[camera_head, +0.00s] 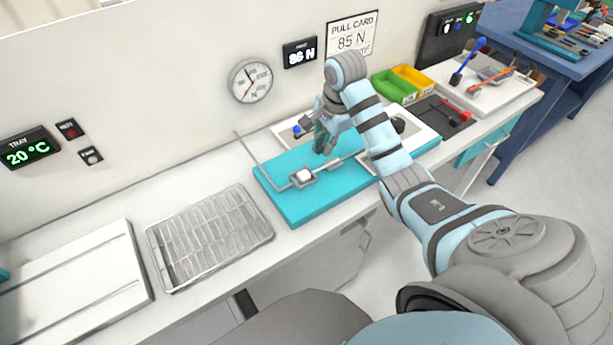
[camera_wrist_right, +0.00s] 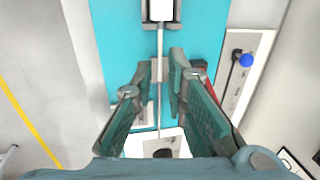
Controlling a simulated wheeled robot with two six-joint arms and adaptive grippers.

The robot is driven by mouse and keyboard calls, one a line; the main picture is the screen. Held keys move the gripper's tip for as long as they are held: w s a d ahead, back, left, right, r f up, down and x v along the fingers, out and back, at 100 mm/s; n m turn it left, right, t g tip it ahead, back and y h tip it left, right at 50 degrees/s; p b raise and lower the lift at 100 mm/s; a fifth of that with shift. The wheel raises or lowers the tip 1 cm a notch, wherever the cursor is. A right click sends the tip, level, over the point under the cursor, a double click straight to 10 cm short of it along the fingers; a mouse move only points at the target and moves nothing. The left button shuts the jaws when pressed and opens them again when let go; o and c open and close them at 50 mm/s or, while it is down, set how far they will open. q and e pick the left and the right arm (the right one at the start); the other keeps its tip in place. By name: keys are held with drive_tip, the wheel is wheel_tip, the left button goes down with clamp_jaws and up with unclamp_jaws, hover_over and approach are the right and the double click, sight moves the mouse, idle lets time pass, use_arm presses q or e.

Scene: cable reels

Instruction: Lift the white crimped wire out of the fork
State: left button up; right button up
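A thin wire runs across the teal board (camera_head: 285,207), with a white block (camera_head: 303,175) at its left end seated in a small grey fork. In the right wrist view the white block (camera_wrist_right: 160,10) is at the top, and the wire (camera_wrist_right: 159,110) runs down from it between my fingers. My right gripper (camera_head: 322,150) is over the far part of the board, fingers pointing down, beside the fork. In the right wrist view its fingers (camera_wrist_right: 160,72) stand apart on either side of the wire; contact is not visible. My left gripper does not show.
A wire tray (camera_head: 208,238) and a white panel (camera_head: 75,290) lie left of the board. Green (camera_head: 394,86) and yellow bins (camera_head: 413,78) stand behind my right arm. A dark tray with a red-handled tool (camera_head: 455,115) lies right.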

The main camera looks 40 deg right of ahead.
drive_tip(key=b, duration=0.4)
hover_over(319, 169)
drive_tip(key=s, duration=0.1)
wheel_tip(319, 169, down, 6)
drive_tip(key=shift+a+f, duration=0.1)
drive_tip(key=shift+a, duration=0.05)
drive_tip(key=f, duration=0.1)
drive_tip(key=f+b, duration=0.1)
drive_tip(key=f, duration=0.1)
drive_tip(key=shift+w+d+f, duration=0.2)
drive_tip(key=shift+w+f, duration=0.15)
drive_tip(key=shift+f, duration=0.25)
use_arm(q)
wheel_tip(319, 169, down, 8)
use_arm(e)
clamp_jaws()
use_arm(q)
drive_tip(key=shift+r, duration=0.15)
use_arm(e)
drive_tip(key=shift+r, duration=0.1)
